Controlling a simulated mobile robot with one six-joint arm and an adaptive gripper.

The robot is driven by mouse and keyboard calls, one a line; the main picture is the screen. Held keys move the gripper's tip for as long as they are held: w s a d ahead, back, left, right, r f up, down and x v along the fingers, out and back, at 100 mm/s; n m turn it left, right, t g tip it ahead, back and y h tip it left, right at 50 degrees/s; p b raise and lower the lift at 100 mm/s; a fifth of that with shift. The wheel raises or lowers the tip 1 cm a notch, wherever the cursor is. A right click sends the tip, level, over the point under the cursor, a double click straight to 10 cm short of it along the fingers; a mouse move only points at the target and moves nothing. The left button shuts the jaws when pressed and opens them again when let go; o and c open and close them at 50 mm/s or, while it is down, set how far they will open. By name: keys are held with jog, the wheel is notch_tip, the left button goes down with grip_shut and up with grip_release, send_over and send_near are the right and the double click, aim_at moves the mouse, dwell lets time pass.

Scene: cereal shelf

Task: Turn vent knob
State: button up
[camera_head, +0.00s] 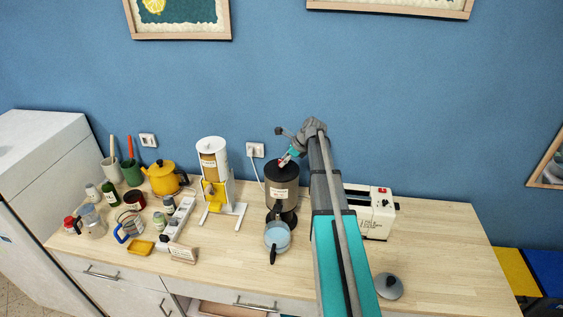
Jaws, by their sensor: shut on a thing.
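A black cylindrical appliance (282,188) with a pale label stands upright on the wooden counter, right of the picture's middle left. A small red part shows on its dark top and appears to be the vent knob (281,163). My gripper (284,161) comes down at a slant from the upper right and is shut on this knob at the top of the appliance. The fingertips are small here and hide most of the knob, so its turn angle cannot be told.
A glass pan (277,237) sits just in front of the appliance. A white dispenser (213,165) stands to its left and a white toaster-like box (377,217) to its right. A grey lid (389,286) lies at front right. The counter's right part is clear.

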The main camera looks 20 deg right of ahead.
jog(key=shift+n, duration=0.4)
jog(key=shift+w+d+n+g+y, duration=0.1)
jog(key=shift+w+n+g+y, duration=0.1)
jog(key=shift+n+g+y, duration=0.3)
jog(key=shift+n+g, duration=0.5)
jog(key=shift+n, duration=0.7)
jog(key=shift+n, duration=0.3)
jog(key=o, duration=0.8)
jog(key=shift+c, duration=0.2)
